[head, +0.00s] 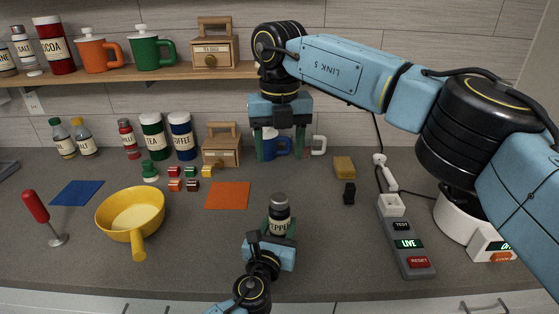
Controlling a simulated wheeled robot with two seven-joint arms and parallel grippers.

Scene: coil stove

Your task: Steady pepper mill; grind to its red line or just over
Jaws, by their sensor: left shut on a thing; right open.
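The pepper mill (279,213) stands upright near the front middle of the counter, with a dark body, a grey cap and a pale label reading "PEPPE". My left gripper (279,231) is shut around its lower part from the front, and hides its base. I cannot make out a red line on the mill. My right gripper (280,145) points down, open and empty, with its fingers apart. In the picture it is above and behind the mill, clear of the cap.
An orange mat (228,195) lies left of the mill, and a yellow pan (128,211) stands farther left. A control strip (411,258) with a lit "LIVE" panel is at right. Mugs, canisters and a wooden box (221,152) line the back.

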